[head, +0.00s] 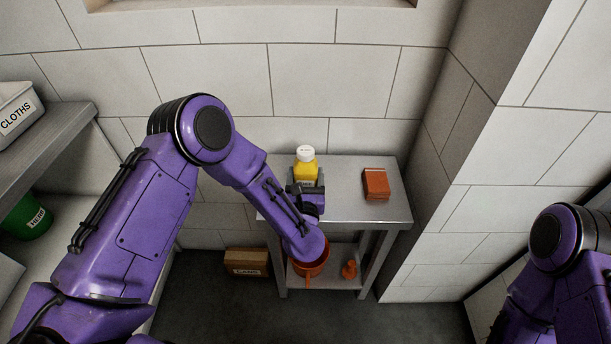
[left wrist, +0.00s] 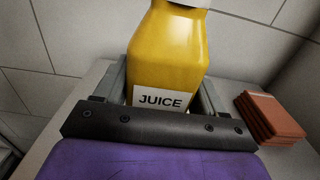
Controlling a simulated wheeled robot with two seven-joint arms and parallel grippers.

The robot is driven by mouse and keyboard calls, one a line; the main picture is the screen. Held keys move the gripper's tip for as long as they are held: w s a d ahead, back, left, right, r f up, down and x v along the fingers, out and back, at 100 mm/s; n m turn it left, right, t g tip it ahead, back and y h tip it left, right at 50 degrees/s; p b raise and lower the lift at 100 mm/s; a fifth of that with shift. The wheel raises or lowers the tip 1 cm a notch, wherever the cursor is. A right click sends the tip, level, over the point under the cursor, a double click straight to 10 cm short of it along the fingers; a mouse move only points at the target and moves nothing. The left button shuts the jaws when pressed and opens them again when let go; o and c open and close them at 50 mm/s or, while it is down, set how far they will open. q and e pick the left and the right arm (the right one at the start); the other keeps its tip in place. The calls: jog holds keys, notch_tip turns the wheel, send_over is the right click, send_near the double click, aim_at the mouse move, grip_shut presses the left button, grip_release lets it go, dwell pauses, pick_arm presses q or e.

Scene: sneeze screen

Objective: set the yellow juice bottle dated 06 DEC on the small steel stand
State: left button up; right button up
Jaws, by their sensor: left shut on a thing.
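The yellow juice bottle (head: 306,171) with a white cap is upright at the small steel stand (head: 345,205). In the left wrist view the bottle (left wrist: 170,55) shows a white label reading JUICE; no date is readable. My left gripper (head: 306,188) is shut on the bottle, with its fingers on both sides of the lower body. The bottle's base is hidden by the gripper, so I cannot tell whether it touches the stand top. My right arm shows at the right edge of the head view, but its gripper is out of view.
An orange-brown stack (head: 376,184) lies on the stand top, right of the bottle. An orange pot (head: 312,268) and a small orange item (head: 349,270) are on the lower shelf. A brown box (head: 246,262) is on the floor. Tiled walls close in behind and right.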

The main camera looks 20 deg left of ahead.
pick_arm(q)
jog(key=shift+f, duration=0.1)
jog(key=o, duration=1.5)
jog(key=shift+s+d, duration=0.1)
jog(key=shift+s, duration=0.1)
jog(key=b+v, duration=0.2)
jog(key=v, duration=0.9)
jog(key=shift+s, duration=0.3)
